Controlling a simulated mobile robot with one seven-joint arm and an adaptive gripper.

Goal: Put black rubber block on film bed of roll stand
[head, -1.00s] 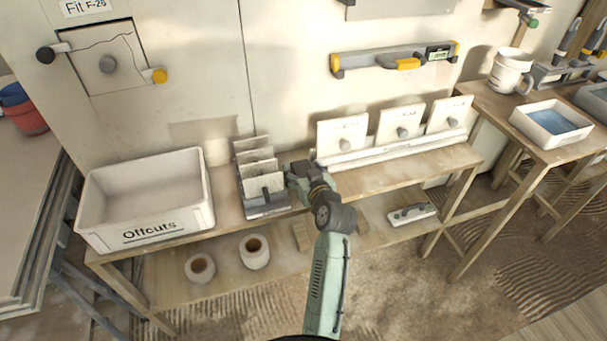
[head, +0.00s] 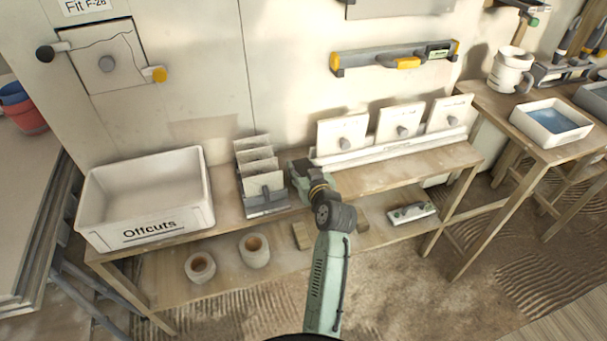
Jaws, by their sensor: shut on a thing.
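My gripper (head: 297,174) is low over the long wooden bench, just right of a dark rack. My own wrist covers its fingers. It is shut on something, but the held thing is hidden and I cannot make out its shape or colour. I cannot pick out a black rubber block anywhere in the head view. I also cannot identify a roll stand or its film bed.
The dark rack (head: 268,211) holds several upright pale plates. Left of it stands the white Offcuts crate (head: 150,235). A white rail (head: 390,150) with three knobbed tiles stands to the right. Two pale pots sit on the lower shelf. A water tray (head: 552,137) is far right.

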